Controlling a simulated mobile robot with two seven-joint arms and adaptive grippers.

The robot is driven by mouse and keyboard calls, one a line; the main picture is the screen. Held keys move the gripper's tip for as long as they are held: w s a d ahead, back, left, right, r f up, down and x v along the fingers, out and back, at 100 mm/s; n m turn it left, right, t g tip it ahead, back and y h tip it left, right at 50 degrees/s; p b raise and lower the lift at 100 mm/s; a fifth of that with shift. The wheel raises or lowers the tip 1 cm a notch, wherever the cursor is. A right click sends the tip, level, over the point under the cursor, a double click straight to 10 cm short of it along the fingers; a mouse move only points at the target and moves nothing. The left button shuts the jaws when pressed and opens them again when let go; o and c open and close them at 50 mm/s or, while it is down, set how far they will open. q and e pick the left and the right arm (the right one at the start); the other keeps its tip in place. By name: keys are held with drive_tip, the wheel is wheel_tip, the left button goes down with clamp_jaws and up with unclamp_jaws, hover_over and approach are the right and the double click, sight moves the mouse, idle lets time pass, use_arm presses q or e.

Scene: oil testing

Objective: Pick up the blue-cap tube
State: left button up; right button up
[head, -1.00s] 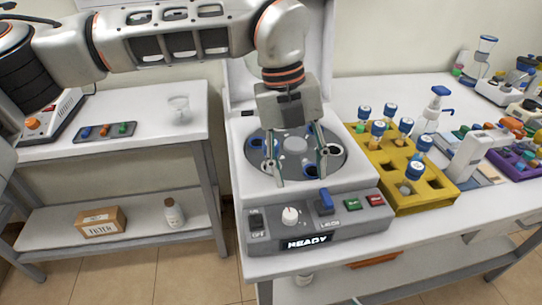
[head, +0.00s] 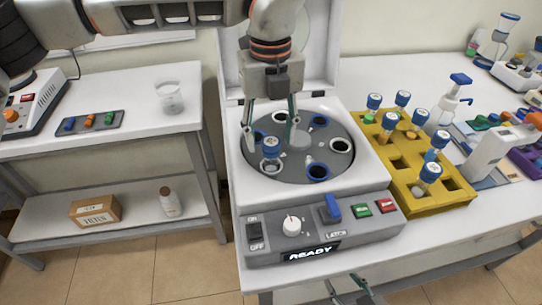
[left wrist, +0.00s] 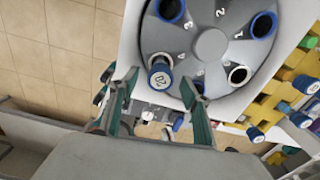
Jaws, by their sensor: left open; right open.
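A blue-cap tube (head: 271,147) stands in a slot of the grey round rotor (head: 318,135) of the centrifuge; its cap also shows in the left wrist view (left wrist: 160,77). My left gripper (head: 268,146) is open over the rotor, its fingers apart on either side of this cap in the head view. In the left wrist view its fingertips (left wrist: 159,83) also lie left and right of the cap; contact cannot be told. Several other blue-cap tubes (head: 420,118) stand in the yellow rack (head: 455,200). My right gripper (head: 353,291) shows partly at the bottom edge, open and empty.
The centrifuge lid (head: 310,50) stands open behind the rotor. The front panel (head: 315,228) has a switch, a knob, buttons and a READY display. A white pump bottle (head: 445,105) stands behind the rack. A side table (head: 130,110) at the left holds a beaker (head: 169,97).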

sight(271, 141)
use_arm(q)
drive_tip(key=shift+f, duration=1.6)
drive_tip(key=c, duration=1.2)
